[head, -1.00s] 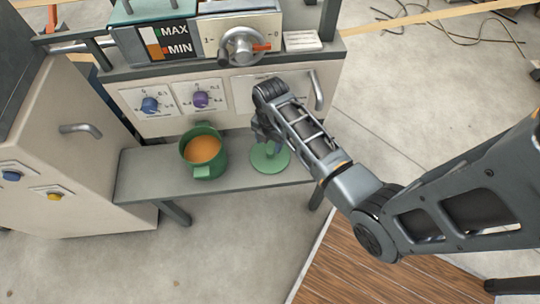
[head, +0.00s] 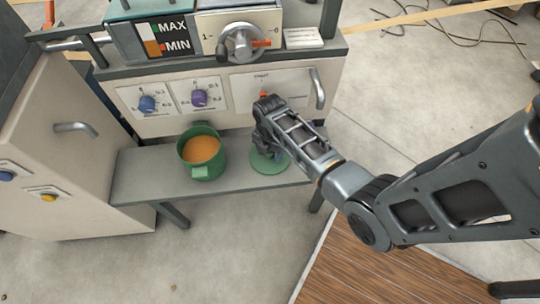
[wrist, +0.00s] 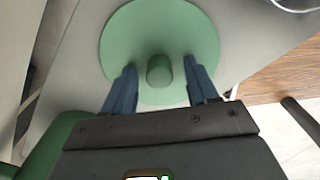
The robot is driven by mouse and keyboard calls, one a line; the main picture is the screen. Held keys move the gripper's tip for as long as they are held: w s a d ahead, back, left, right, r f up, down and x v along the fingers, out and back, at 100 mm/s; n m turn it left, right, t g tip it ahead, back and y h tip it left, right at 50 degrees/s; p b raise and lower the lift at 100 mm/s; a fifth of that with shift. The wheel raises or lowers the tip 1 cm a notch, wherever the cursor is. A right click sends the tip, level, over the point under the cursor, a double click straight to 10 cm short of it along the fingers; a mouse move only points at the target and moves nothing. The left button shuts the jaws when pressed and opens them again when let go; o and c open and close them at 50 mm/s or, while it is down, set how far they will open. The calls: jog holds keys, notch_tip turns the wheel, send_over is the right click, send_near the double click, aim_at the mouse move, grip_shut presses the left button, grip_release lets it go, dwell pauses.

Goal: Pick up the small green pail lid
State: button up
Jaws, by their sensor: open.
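The small green pail lid (head: 270,161) lies flat on the grey bench shelf, to the right of the green pail. In the wrist view the lid (wrist: 130,35) is a round disc with a short upright knob (wrist: 159,70) at its middle. My gripper (wrist: 159,80) is open, with one blue finger on each side of the knob and gaps between. In the head view my gripper (head: 272,150) is over the lid and hides part of it. The green pail (head: 205,170) holds orange contents, and its edge shows at the lower left of the wrist view.
The grey shelf (head: 140,185) has free room left of the pail. A panel with a blue knob (head: 148,104), a purple knob (head: 199,98) and a grey handle (head: 317,88) rises behind it. A crank wheel (head: 241,43) sits above.

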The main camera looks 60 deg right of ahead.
jog(key=shift+c, duration=0.2)
jog(key=c, duration=1)
grip_shut()
jog(key=shift+r, duration=0.15)
